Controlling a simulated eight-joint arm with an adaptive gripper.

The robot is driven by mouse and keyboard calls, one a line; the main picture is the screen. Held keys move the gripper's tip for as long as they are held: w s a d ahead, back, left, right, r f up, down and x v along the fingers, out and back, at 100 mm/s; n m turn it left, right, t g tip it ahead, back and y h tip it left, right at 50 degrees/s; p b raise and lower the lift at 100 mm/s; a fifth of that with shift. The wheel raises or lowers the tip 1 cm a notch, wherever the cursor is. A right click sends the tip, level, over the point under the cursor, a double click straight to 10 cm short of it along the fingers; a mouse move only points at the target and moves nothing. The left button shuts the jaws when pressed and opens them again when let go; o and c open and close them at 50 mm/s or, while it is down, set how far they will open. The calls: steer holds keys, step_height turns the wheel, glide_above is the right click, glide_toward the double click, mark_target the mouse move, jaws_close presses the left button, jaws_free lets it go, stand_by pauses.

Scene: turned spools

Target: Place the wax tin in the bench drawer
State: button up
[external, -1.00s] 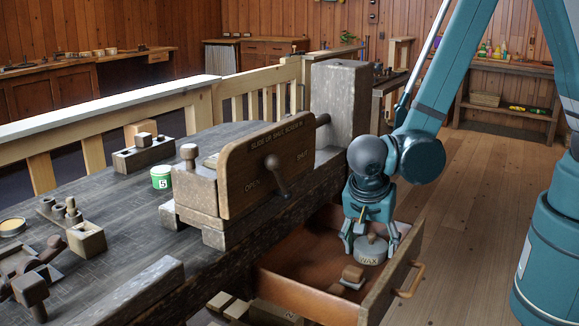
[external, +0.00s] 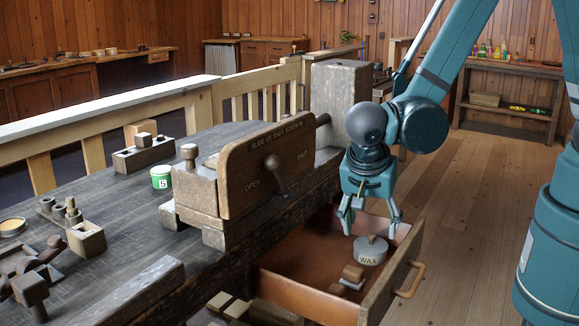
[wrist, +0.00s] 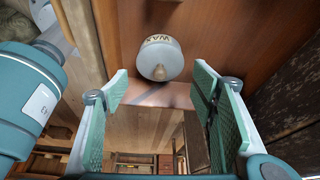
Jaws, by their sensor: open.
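The wax tin (external: 369,252) is a round grey tin with a knob on its lid and the word WAX on its side. It stands upright inside the open bench drawer (external: 309,291), toward the drawer's right end. My gripper (external: 371,231) is open and empty just above the tin, its fingers apart from it. In the wrist view the tin (wrist: 159,58) shows on the drawer floor beyond the open fingers (wrist: 160,95).
A heavy wooden vise-like block (external: 245,170) with a lever stands on the bench to the left.

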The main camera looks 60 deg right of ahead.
steer(key=shift+p+v, duration=0.4)
steer(key=shift+v, duration=1.85)
steer(key=shift+d, duration=0.1)
steer(key=w+d+r+n+t+y, duration=0.1)
steer(key=d+r+n+t+y, duration=0.15)
steer(key=d+r+n, duration=0.85)
steer(key=s+d+r+n+t+y, duration=0.1)
steer(key=s+d+r+n+t, duration=0.1)
steer(key=d+r, duration=0.5)
steer(key=s+d+r+n+t+y, duration=0.1)
steer(key=s+d+r+n+t, duration=0.1)
steer(key=s+d+r, duration=0.5)
steer(key=shift+d+n, duration=0.9)
steer(key=shift+d, duration=2.3)
steer(key=shift+r, duration=0.1)
